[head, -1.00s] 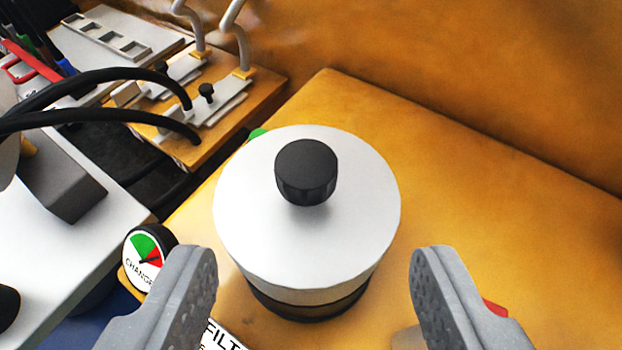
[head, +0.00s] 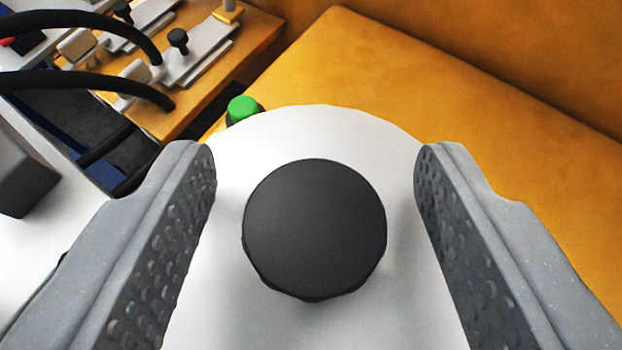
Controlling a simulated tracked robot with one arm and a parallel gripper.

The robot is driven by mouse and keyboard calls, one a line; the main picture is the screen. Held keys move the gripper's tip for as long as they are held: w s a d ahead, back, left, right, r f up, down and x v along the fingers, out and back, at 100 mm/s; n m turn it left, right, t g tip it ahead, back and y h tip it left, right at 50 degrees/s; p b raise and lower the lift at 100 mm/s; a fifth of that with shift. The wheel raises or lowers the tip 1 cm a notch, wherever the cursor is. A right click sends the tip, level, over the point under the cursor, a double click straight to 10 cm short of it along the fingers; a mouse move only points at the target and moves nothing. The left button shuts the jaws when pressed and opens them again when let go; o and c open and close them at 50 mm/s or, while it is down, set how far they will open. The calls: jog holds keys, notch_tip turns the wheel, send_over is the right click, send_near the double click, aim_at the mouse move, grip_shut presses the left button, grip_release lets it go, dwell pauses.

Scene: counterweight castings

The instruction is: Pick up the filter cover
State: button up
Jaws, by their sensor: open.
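The filter cover (head: 315,130) is a white round lid with a black knob (head: 315,228) at its centre. It fills the lower middle of the head view, and its near edge is cut off by the frame. My gripper (head: 316,165) is open. Its two grey, dimpled fingers stand left and right of the knob, over the white top, with a clear gap on each side. Neither finger touches the knob. The housing under the cover is hidden.
A green button (head: 242,109) sits just behind the cover's far left edge. Black hoses (head: 90,85) and a wooden block (head: 190,105) with metal fittings stand at the upper left. A yellow surface (head: 450,110) lies clear behind and to the right.

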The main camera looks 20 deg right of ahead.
jog(key=shift+w+f, duration=0.1)
jog(key=shift+w, duration=0.1)
jog(key=shift+c, duration=0.3)
grip_shut()
